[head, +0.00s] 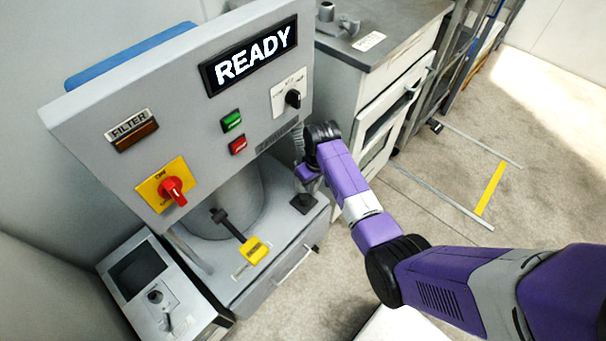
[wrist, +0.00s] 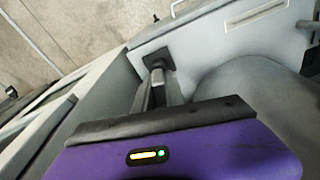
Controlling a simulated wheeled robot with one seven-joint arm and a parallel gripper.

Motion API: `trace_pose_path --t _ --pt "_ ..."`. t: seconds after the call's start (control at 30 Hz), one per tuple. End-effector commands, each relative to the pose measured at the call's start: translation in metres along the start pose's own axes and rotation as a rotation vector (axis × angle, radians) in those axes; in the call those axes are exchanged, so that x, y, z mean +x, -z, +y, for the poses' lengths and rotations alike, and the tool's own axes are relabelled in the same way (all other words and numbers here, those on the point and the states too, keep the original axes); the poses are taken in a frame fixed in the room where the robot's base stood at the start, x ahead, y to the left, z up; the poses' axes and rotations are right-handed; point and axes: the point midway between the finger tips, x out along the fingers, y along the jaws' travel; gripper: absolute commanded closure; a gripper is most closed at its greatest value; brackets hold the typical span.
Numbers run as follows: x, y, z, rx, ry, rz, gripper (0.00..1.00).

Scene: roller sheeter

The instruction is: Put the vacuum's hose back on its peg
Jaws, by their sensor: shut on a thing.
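The vacuum is a grey machine with a slanted control panel (head: 180,110) and a rounded grey drum (head: 235,195) under it. My gripper (head: 306,178) is at the right side of this machine, below the panel's right edge. In the wrist view my gripper (wrist: 160,95) is shut on a narrow grey stem that ends in a black square piece (wrist: 158,58). The black piece also shows in the head view (head: 303,203), over the machine's grey base. I cannot tell whether this is the hose's end. A ribbed grey length (head: 298,142) shows partly behind my wrist. I cannot make out the peg.
A grey cabinet (head: 368,75) with drawers stands close on the right. A grey box with a dark screen (head: 140,270) stands at lower left. Open floor (head: 450,170) lies to the right.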

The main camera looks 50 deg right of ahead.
Motion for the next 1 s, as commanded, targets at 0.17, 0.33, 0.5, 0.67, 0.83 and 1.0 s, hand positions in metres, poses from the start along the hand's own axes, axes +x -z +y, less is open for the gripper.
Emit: trace_pose_path --t 0.17,0.33,0.5,0.67,0.83,1.0 --pt "0.001 0.003 0.009 0.006 -0.002 0.006 1.00" --pt "0.010 0.002 0.008 0.005 -0.002 0.006 1.00" --pt "0.026 0.000 0.008 0.006 -0.002 0.006 1.00" --pt "0.042 -0.002 0.008 0.006 -0.002 0.006 1.00" --pt "0.060 -0.004 0.008 0.006 -0.002 0.006 1.00" --pt "0.070 -0.005 0.008 0.006 -0.002 0.005 1.00"
